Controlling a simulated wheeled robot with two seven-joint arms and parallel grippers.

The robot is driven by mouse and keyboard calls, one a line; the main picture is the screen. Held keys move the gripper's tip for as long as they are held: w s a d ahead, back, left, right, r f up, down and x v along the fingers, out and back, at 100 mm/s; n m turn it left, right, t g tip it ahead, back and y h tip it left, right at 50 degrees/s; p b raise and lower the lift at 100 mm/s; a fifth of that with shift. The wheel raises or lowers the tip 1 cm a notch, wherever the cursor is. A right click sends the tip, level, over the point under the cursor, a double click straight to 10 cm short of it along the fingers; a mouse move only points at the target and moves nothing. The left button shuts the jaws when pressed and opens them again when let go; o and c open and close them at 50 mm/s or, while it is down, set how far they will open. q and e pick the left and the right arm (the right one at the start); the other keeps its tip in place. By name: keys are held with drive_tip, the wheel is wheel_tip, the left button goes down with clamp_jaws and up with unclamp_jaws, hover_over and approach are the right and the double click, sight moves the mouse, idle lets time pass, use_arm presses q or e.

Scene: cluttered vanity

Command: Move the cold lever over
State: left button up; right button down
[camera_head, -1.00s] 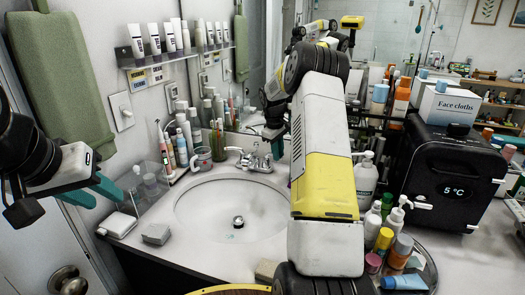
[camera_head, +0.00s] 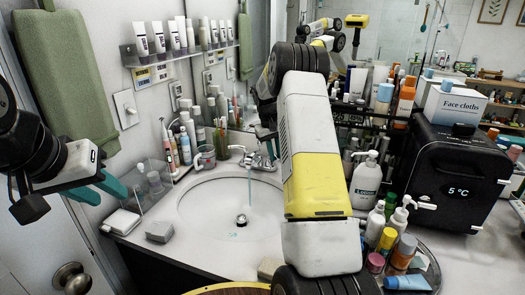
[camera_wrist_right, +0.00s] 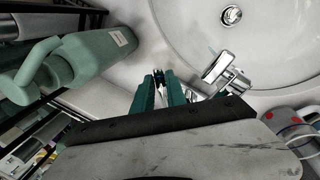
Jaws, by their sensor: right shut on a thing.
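The chrome faucet (camera_head: 262,158) stands at the back of the sink (camera_head: 190,205); it also shows in the right wrist view (camera_wrist_right: 222,74). A thin water stream (camera_head: 250,188) falls from its spout into the basin. My right gripper (camera_wrist_right: 161,92) is shut on the cold lever (camera_wrist_right: 160,88), a small metal piece between its teal fingers beside the spout. In the head view my right arm hides most of that side of the faucet. My left gripper (camera_head: 103,191) is open and empty at the left, away from the sink, its teal fingers apart.
A large pump bottle (camera_wrist_right: 75,62) stands close beside my right gripper in the wrist view. Several bottles crowd the counter right of my right arm, near the black cooler (camera_head: 455,185).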

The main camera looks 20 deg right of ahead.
drive_tip(key=shift+a+r+m, duration=0.1)
drive_tip(key=shift+m, duration=0.2)
drive_tip(key=c, duration=1.3)
unclamp_jaws()
drive_tip(key=shift+c, duration=0.2)
wheel_tip(320, 180, up, 8)
drive_tip(key=a, duration=0.1)
drive_tip(key=shift+a+f, duration=0.2)
drive_tip(key=shift+a, duration=0.05)
